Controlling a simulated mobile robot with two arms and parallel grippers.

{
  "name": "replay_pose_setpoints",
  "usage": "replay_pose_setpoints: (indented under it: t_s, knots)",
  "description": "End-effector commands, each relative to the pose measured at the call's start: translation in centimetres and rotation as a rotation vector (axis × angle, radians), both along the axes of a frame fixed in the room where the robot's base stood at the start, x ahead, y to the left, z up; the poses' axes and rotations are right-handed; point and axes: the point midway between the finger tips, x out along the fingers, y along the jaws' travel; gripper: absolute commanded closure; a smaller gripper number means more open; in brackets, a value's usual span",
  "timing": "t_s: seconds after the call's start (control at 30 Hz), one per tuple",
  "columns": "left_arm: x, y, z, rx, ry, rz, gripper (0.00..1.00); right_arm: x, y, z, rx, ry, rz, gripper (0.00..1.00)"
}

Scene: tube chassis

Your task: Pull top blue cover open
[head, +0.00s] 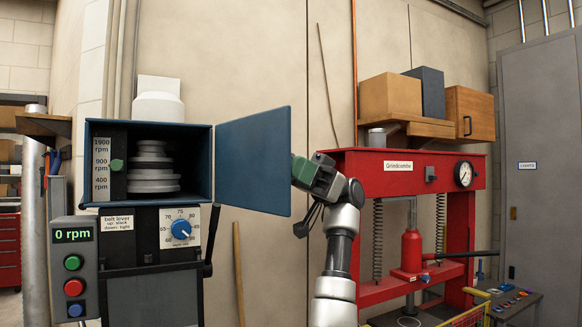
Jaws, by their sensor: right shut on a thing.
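The top blue cover (252,162) is a flat blue door panel. It stands swung out to the right of its blue housing (203,170), whose inside shows. My right gripper (297,169) is at the cover's right edge, about mid-height, and is shut on it. The exact grip of the fingers on the edge is partly hidden. My left gripper is not in view.
Stepped grey pulleys (152,170) sit inside the housing. A control box (74,270) with a 0 rpm display and a blue dial (181,229) are below. A red press (420,185) stands close on the right, behind my arm.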

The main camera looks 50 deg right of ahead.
Motion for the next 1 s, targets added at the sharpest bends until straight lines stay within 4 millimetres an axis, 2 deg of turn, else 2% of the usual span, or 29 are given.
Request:
replay_pose_setpoints:
  t_s: [0.5, 0.53, 0.67, 0.7, 1.0]
  knots:
    - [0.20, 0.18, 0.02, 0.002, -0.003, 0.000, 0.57, 0.04, 0.04, -0.13, -0.005, 0.003, 0.019, 1.00]
    - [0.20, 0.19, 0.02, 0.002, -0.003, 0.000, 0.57, 0.04, 0.04, -0.14, -0.005, 0.003, 0.019, 0.66]
    - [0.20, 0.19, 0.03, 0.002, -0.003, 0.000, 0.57, 0.04, 0.03, -0.10, -0.004, 0.002, 0.018, 0.46]
    - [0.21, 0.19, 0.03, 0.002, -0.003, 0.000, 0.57, 0.04, 0.03, -0.09, -0.003, 0.002, 0.018, 0.43]
    - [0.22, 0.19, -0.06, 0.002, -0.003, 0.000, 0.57, -0.02, -0.25, -0.15, -0.001, 0.002, 0.018, 0.43]
